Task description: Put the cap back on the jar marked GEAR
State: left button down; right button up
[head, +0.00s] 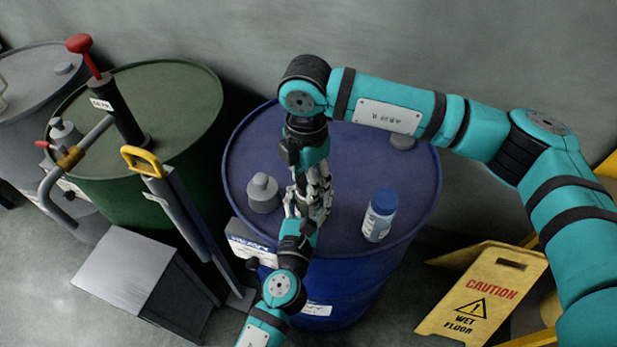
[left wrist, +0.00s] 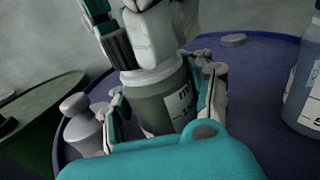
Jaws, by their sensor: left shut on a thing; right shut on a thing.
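My left gripper (head: 303,212) is shut around a jar (left wrist: 160,98) above the blue drum's top. In the left wrist view, the jar has a pale rim, grey-green sides and a white label, only partly visible. I cannot read GEAR on it. My right gripper (head: 320,186) points down over the same jar. In the left wrist view its pale fingers (left wrist: 150,48) are at the jar's mouth. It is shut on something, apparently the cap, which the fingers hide. I cannot tell whether the cap sits on the rim.
A blue-capped jar (head: 380,216) stands right on the blue drum (head: 405,175). A grey stoppered container (head: 263,193) stands left. A green drum (head: 180,105) with a red-handled pump (head: 118,110) is further left. A yellow wet-floor sign (head: 485,295) stands at lower right.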

jog(key=m, duration=0.5)
jog(key=shift+w, duration=0.15)
jog(key=m, duration=0.2)
jog(key=shift+a+f+m, duration=0.1)
jog(key=shift+a+m, duration=0.25)
jog(key=shift+m, duration=0.05)
jog(key=shift+w+d+m, duration=0.1)
jog(key=shift+d+m, duration=0.15)
jog(key=shift+m, duration=0.85)
jog(key=o, duration=0.7)
